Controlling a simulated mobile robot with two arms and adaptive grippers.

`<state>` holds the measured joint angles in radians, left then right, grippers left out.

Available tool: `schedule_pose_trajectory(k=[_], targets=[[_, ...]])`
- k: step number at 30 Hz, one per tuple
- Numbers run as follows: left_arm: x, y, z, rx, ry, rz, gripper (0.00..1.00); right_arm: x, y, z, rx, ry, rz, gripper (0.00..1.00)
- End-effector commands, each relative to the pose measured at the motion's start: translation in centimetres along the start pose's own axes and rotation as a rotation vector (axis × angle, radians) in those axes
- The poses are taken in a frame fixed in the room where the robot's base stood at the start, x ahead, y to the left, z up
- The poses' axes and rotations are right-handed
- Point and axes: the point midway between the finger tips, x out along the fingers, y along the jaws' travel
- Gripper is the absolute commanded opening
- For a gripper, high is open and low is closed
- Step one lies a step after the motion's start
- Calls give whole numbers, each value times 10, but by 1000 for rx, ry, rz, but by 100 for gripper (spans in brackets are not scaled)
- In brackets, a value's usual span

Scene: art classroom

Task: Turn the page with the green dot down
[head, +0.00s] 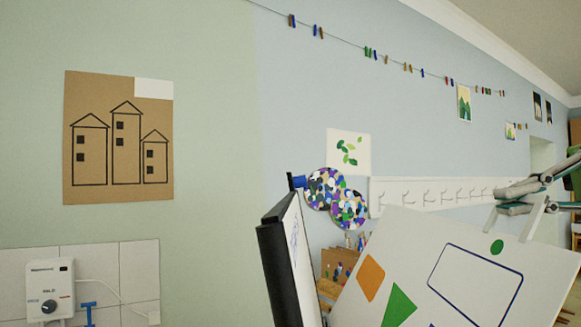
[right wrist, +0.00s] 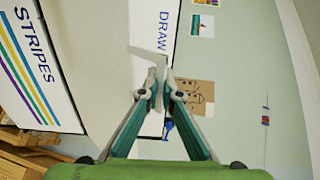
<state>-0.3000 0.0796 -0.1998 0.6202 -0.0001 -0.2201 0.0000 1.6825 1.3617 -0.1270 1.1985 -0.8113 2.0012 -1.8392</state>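The white page with the green dot (head: 460,268) slants across the lower right of the head view. It carries an orange shape, a green shape and a blue outlined frame. The green dot (head: 497,247) is near its upper edge. My right gripper (head: 499,202) comes in from the right just above that edge, with its fingers slightly apart. I see nothing clearly held. My left gripper is not in view.
A dark-edged board (head: 298,265) with a blue part on top stands left of the page. A multicoloured round piece (head: 348,208) is behind it. A STRIPES sheet (right wrist: 35,65) shows in the wrist view. A heater unit (head: 50,288) is on the left wall.

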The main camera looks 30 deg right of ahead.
Motion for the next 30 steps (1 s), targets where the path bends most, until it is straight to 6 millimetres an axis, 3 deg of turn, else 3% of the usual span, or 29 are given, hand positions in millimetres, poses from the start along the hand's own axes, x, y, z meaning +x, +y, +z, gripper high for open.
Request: schedule_pose_trajectory(k=[21, 30], targets=[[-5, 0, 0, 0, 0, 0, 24, -49, 46, -3, 12, 1, 7, 0], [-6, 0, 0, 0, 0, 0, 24, -58, 50, -2, 0, 1, 0, 0]])
